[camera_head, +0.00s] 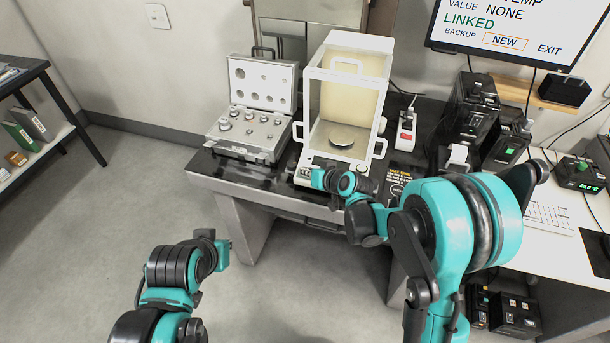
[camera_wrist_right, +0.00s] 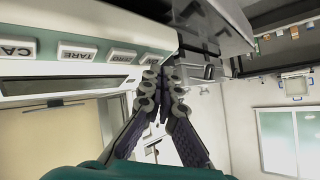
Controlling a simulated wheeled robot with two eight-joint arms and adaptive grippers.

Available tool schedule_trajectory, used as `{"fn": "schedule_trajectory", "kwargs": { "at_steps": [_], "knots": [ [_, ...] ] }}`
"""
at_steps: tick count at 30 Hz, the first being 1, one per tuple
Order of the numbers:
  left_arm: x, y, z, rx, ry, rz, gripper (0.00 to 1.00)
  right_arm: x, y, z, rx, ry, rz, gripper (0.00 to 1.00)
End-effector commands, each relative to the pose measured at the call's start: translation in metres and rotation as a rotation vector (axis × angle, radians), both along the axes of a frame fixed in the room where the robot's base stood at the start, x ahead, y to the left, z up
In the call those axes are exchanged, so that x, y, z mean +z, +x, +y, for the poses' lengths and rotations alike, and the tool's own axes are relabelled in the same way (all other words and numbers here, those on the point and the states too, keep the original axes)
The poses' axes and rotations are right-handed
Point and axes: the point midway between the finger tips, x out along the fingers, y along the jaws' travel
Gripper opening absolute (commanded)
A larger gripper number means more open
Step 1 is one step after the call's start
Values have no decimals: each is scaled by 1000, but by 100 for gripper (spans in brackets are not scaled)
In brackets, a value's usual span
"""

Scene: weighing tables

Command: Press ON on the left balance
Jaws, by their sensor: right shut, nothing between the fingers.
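The left balance (camera_head: 345,98) is a white-framed, glass-walled weighing case with a round metal pan (camera_head: 342,137) inside. In the right wrist view its front panel (camera_wrist_right: 60,20) appears upside down, with a row of pale buttons including CAL, TARE (camera_wrist_right: 77,52) and ZERO (camera_wrist_right: 121,57). The end button (camera_wrist_right: 150,59) is partly behind my fingertips, and its label is hard to read. My right gripper (camera_wrist_right: 158,76) is shut and empty, its tips very close to that button; contact cannot be told. In the head view my right wrist covers part of the balance's front.
An open case of metal weights (camera_head: 252,100) stands just left of the balance. A power strip (camera_head: 406,130) and dark instruments (camera_head: 476,108) stand to the right. A monitor (camera_head: 510,30) hangs at upper right. The floor at left is clear.

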Motion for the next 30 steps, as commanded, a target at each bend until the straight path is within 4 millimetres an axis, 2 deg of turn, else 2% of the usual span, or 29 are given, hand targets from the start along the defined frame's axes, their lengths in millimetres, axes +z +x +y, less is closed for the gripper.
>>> {"fn": "schedule_trajectory", "kwargs": {
  "at_steps": [30],
  "knots": [
    [-8,0,0,0,0,0,0,-8,3,-1,0,0,0,0]
  ]
}}
